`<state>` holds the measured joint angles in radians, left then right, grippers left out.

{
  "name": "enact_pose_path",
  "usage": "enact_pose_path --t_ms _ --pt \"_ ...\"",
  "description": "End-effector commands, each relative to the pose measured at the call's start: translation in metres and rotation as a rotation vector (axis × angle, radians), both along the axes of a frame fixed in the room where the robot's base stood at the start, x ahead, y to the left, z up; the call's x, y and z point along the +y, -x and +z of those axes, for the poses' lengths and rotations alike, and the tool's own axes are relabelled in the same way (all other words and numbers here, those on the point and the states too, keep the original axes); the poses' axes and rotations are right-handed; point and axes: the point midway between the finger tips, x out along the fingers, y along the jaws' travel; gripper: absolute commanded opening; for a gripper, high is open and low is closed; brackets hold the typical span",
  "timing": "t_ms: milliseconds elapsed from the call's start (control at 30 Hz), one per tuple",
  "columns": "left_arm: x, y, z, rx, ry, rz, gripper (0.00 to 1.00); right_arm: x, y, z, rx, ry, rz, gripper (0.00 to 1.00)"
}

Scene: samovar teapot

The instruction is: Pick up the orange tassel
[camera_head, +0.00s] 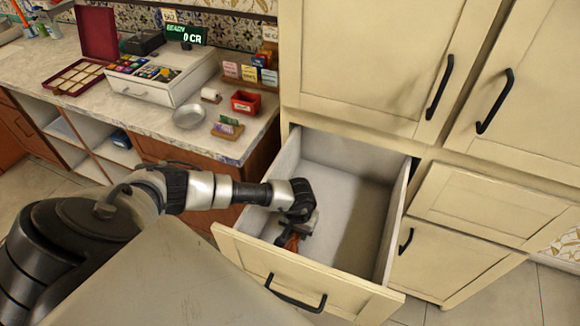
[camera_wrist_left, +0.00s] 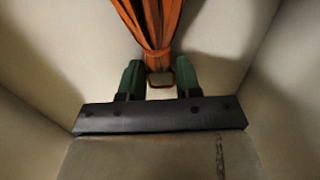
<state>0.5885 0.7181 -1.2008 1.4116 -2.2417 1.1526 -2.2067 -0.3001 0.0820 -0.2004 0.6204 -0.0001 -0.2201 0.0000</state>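The orange tassel (camera_head: 292,242) is inside the open drawer (camera_head: 345,215), close to the drawer's front panel. In the left wrist view the tassel (camera_wrist_left: 150,22) has its strands pointing up the picture and its bound neck and small loop toward me. My left gripper (camera_head: 300,225) reaches down into the drawer at the tassel. Its two green fingers (camera_wrist_left: 159,72) stand on either side of the neck and loop. My right gripper is not in view.
The drawer walls surround my left gripper, with the front panel and black handle (camera_head: 296,293) nearest. The rest of the drawer floor looks empty.

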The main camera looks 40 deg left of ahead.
Motion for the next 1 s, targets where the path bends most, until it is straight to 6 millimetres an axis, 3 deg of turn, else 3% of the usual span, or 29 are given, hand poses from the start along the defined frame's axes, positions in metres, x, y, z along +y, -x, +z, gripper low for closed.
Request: enact_pose_path --t_ms 100,467,733,1000 --pt "0.000 0.000 0.000 0.000 0.000 0.000 0.11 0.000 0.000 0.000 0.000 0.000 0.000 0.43" --pt "0.001 -0.001 0.005 -0.002 0.000 0.000 0.10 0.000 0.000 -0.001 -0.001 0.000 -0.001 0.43" --pt "0.001 -0.001 0.039 -0.005 -0.002 -0.001 0.10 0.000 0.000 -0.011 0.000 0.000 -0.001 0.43" --pt "-0.021 -0.057 0.072 -0.006 0.000 0.000 0.10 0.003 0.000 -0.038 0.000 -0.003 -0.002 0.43"
